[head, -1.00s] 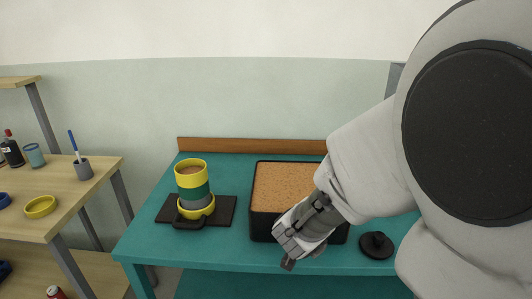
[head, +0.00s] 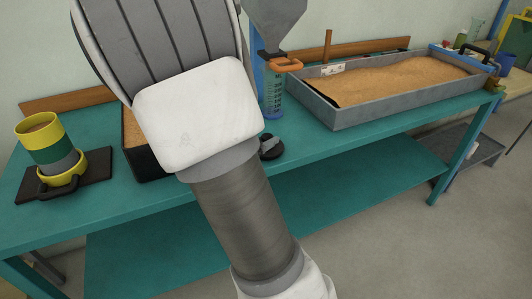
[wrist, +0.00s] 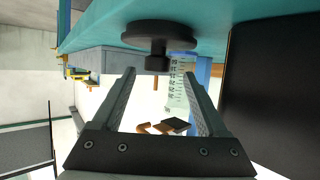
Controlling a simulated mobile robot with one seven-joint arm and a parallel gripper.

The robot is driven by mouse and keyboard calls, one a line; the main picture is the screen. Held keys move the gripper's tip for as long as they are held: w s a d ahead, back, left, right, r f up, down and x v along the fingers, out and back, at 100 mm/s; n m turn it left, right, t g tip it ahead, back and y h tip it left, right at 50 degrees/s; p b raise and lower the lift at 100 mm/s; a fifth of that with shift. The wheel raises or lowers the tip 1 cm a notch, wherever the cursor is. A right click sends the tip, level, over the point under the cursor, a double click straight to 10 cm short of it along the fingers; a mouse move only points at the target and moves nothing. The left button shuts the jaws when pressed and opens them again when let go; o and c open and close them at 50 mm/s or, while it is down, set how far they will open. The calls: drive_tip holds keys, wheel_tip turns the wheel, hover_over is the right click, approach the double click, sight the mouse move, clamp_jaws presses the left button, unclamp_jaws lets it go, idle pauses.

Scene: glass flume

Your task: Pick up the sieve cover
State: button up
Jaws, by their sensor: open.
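The sieve cover (head: 271,147) is a black round disc with a knob. It lies on the teal bench (head: 330,135), right of the black sand box, partly hidden by my arm in the head view. In the wrist view, which looks upside down, the cover (wrist: 160,31) is at the top middle with its knob hanging down in the picture. My gripper (wrist: 160,76) is open and empty. Its fingertips lie either side of the line to the knob, apparently just short of it. The gripper is hidden behind my arm in the head view.
A yellow, green and grey sieve stack (head: 46,146) stands on a black base at left. The black sand box (head: 145,160) is mostly behind my arm. A blue-and-clear measuring column (head: 273,95) stands behind the cover. A grey sand tray (head: 375,107) fills the bench's right side.

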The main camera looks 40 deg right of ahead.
drive_tip(key=shift+w+d+f, duration=0.25)
drive_tip(key=shift+d+f, duration=0.05)
drive_tip(key=shift+d, duration=0.25)
drive_tip(key=b+x, duration=0.1)
drive_tip(key=x, duration=0.1)
drive_tip(key=b+x, duration=0.2)
drive_tip(key=shift+s+d+f, duration=0.1)
drive_tip(key=shift+d+f, duration=0.2)
drive_tip(key=shift+d+b, duration=0.25)
drive_tip(key=shift+b, duration=0.05)
clamp_jaws()
